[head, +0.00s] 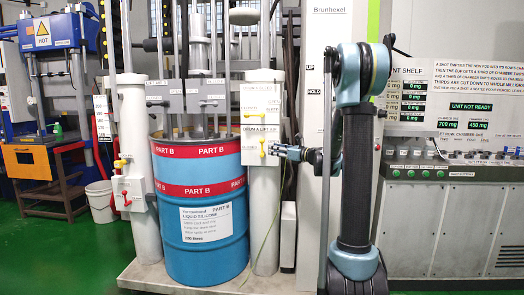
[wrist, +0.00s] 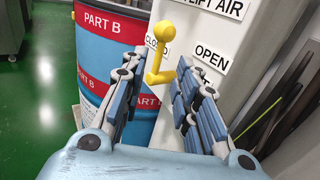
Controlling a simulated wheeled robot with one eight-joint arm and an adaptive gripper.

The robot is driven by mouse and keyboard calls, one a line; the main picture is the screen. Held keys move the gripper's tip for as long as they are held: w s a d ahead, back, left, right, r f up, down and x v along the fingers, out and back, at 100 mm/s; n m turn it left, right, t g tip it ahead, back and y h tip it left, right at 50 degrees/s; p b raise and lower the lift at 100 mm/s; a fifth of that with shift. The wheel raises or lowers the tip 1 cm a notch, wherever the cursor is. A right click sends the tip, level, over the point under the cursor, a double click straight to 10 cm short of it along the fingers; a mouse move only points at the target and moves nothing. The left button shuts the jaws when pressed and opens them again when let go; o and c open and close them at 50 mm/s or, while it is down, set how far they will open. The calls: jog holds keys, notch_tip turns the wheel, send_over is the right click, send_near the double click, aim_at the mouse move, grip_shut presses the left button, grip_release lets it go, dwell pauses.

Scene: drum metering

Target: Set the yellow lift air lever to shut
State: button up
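The yellow lift air lever (wrist: 160,62) has a round knob and sits on a white panel (wrist: 215,35) marked LIFT AIR. In the wrist view its knob is up, between a CLOSED label at left, partly hidden by a finger, and an OPEN label at right. In the head view the lever (head: 263,148) is small, on the white column right of the drum. My gripper (wrist: 163,60) is open, its fingers on either side of the lever with gaps showing. In the head view my gripper (head: 278,151) points left at the lever, close to it.
The blue PART B drum (head: 205,240) stands left of the panel. Another white column (head: 138,190) beyond it carries a yellow lever (head: 120,163) and a red one (head: 126,199). A thin hose (head: 272,215) hangs below the panel. A control cabinet (head: 450,220) stands at right.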

aim_at(262, 153)
jog(key=x, duration=0.8)
jog(key=shift+w+a, duration=0.25)
jog(key=shift+a, duration=0.05)
grip_shut()
